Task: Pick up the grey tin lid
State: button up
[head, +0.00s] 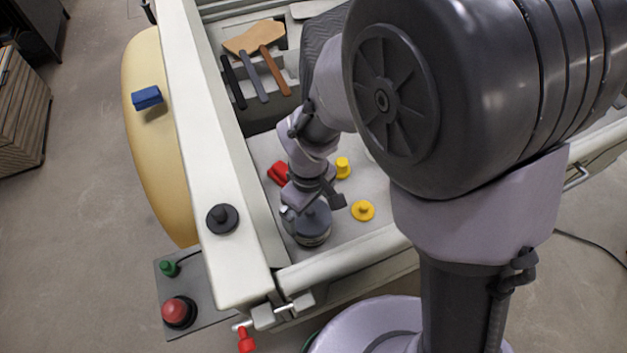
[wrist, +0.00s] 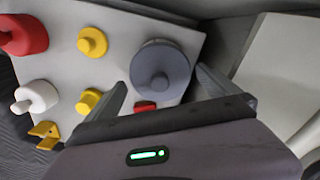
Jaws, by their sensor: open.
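The grey tin lid (head: 314,220) is a round blue-grey disc with a knob on top. It sits on a tin in the tray, and the tin's side shows just below it. In the wrist view the lid (wrist: 172,62) lies ahead of my gripper (wrist: 162,80), with one finger on each side of its near edge. My gripper (head: 313,203) is open and empty over the lid in the head view. I cannot tell the exact height gap between fingertips and knob. My gripper hides part of the lid in the head view.
A red piece (head: 279,173), a yellow knob (head: 343,167) and a yellow disc (head: 363,211) are near the tin. A white ledge (head: 205,140) bounds the tray on the left and carries a dark knobbed disc (head: 222,218). Brushes (head: 273,70) lie at the back.

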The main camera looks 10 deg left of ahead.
jog(key=shift+f, duration=0.15)
jog(key=shift+c, duration=0.4)
jog(key=c, duration=1.1)
